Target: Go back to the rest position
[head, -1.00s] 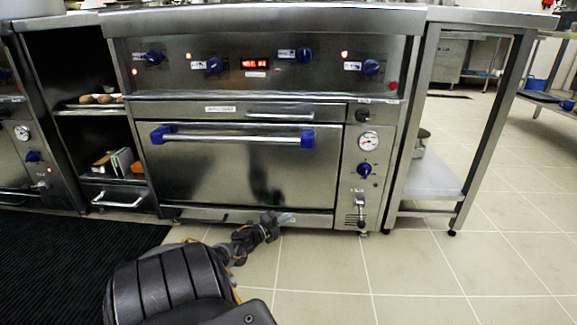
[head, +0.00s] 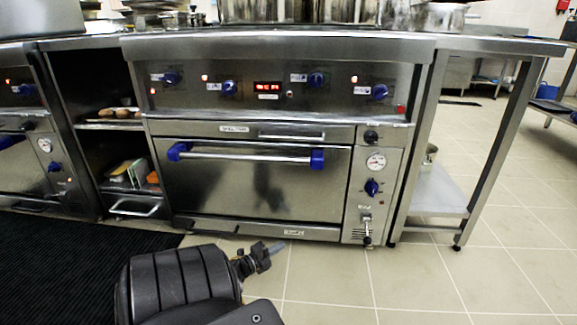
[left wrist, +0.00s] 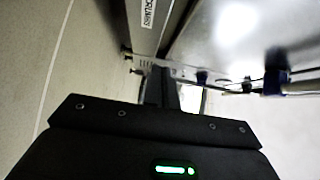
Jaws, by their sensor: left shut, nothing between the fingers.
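My left gripper (head: 270,248) shows low in the head view, in front of the oven's bottom edge, at the end of my dark arm. It is shut and empty. In the left wrist view its fingers (left wrist: 162,88) point away from the camera, close together, with the oven front (left wrist: 215,40) beyond and to the right. The gripper holds nothing and appears apart from the oven. My right gripper is not in view.
The steel oven (head: 255,180) has a closed door with a blue-ended handle (head: 245,154). Steel pots (head: 290,10) stand on top. An open shelf unit (head: 120,130) is at left, a steel table (head: 440,190) at right. A black mat (head: 70,255) lies left; tiled floor (head: 420,280) is clear at right.

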